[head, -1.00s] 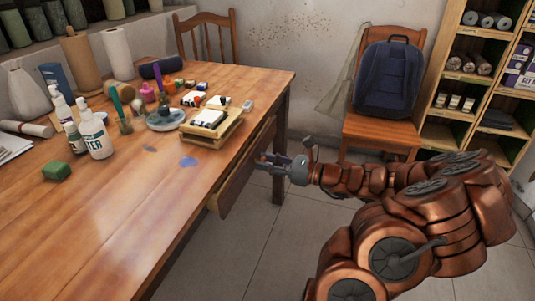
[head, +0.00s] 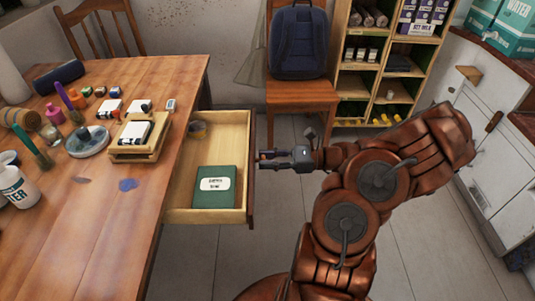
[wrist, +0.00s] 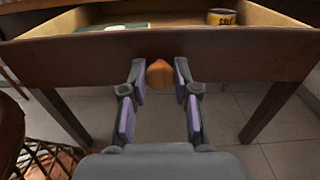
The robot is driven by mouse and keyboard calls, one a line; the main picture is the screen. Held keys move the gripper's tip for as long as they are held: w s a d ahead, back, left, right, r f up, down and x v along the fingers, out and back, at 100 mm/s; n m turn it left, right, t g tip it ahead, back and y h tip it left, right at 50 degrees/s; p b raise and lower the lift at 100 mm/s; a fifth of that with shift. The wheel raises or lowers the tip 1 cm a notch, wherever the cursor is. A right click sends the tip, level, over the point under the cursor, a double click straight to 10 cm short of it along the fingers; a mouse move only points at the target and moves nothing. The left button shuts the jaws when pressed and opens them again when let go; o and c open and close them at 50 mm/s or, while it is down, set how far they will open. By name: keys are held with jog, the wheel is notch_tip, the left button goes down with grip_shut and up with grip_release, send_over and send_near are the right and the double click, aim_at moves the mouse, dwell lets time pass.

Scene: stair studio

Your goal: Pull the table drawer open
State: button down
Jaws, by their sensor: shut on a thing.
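The table drawer (head: 178,206) stands pulled out from the right side of the wooden table (head: 105,215). Its inside is in plain view in the head view. My gripper (head: 268,155) is at the drawer's outer front. In the wrist view, my gripper (wrist: 160,82) is shut on the round orange-brown knob (wrist: 159,74), with one finger on each side. The dark drawer front (wrist: 240,54) spans the wrist view.
The tabletop holds a wooden box (head: 135,138), a paint dish (head: 87,141) and bottles. A chair with a blue backpack (head: 299,43) stands behind the drawer, near a shelf (head: 388,60). White cabinets (head: 486,135) stand at right. The floor between is clear.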

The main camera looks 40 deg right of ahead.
jog(key=shift+s+f, duration=0.1)
jog(key=c, duration=0.9)
grip_release()
jog(key=shift+d, duration=0.1)
jog(key=v, duration=1.2)
